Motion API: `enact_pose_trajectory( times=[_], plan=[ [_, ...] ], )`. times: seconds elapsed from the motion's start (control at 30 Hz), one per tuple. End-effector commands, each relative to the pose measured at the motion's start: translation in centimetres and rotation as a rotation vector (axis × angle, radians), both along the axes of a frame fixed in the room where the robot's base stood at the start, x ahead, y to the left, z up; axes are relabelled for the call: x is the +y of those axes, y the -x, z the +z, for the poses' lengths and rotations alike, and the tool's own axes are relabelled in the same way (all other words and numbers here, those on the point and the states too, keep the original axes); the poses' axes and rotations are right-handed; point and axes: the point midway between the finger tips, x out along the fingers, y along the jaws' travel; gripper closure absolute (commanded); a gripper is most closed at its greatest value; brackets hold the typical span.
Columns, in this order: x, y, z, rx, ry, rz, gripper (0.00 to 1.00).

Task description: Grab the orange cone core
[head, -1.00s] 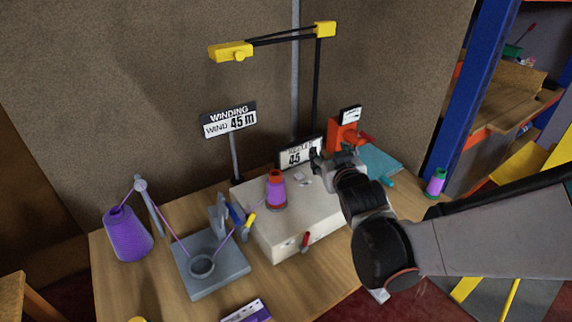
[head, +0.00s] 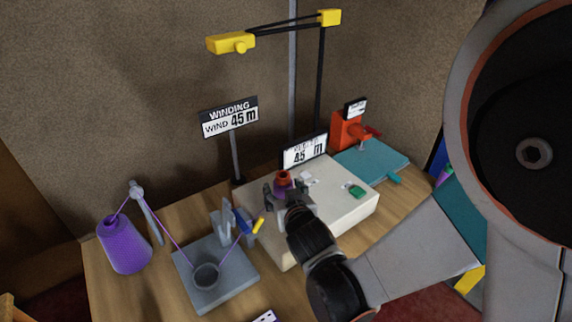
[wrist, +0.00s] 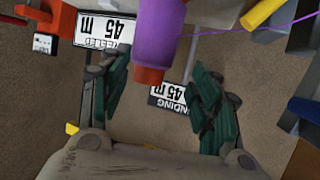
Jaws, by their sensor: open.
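The orange cone core (head: 283,176) stands on the cream winder box; in the head view only its orange top shows above my gripper. In the wrist view its orange end (wrist: 148,76) and the purple yarn wound on it (wrist: 158,35) show between the fingers. My gripper (head: 285,188) is open, with one green-padded finger on each side of the cone in the wrist view (wrist: 160,72). Gaps show between the pads and the cone. The lower part of the cone is hidden by my gripper in the head view.
The cream box (head: 345,210) carries a green button (head: 356,191) and a 45 m display (head: 304,151). A purple yarn cone (head: 123,246) and grey tension stand (head: 215,282) are at left. An orange device (head: 351,130) stands behind a teal mat (head: 372,160). A yellow-ended arm (head: 231,43) hangs above.

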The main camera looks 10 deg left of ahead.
Motion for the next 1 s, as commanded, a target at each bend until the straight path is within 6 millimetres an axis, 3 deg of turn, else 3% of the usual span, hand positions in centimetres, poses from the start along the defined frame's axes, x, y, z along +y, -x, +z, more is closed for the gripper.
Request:
enact_pose_trajectory(
  times=[0.27,0.53,0.8,1.0],
  plan=[
    [0.4,-1.7,-0.8,0.000,0.000,-0.004,0.43],
    [1.6,-5.0,-2.2,0.000,0.000,-0.005,0.43],
    [1.8,-5.4,-2.1,0.000,0.001,-0.004,0.43],
    [1.8,-5.4,-2.1,0.000,0.001,-0.004,0.88]
  ],
)
